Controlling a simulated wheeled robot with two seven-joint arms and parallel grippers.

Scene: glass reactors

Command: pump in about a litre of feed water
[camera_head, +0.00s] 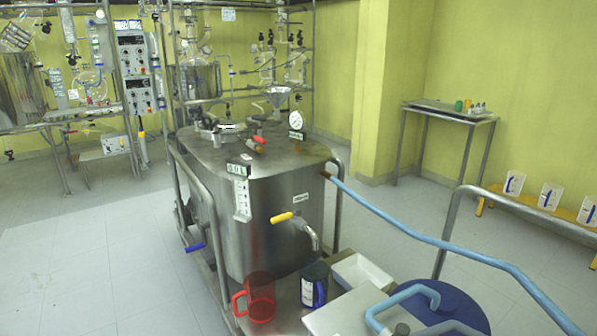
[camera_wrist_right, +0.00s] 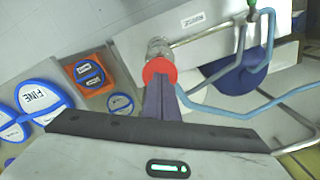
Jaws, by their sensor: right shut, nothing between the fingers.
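A steel vessel (camera_head: 275,210) stands mid-view in the head view. Its small display (camera_head: 238,170) seems to read 0.0 L. A blue hose (camera_head: 430,238) runs from its right side toward the lower right. A blue drum (camera_head: 445,305) with light-blue piping sits at the lower right; the drum also shows in the right wrist view (camera_wrist_right: 238,78). There, my right gripper (camera_wrist_right: 160,88) is shut and empty. Its tips overlap a red round part (camera_wrist_right: 159,70) with a grey knob behind it; I cannot tell whether they touch. My left gripper is not in view.
A red jug (camera_head: 261,298), a blue jug (camera_head: 314,285) and a white tray (camera_head: 362,272) stand before the vessel. A yellow-handled outlet (camera_head: 290,218) is above them. A rail (camera_head: 520,205) crosses the right. The floor at left is clear.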

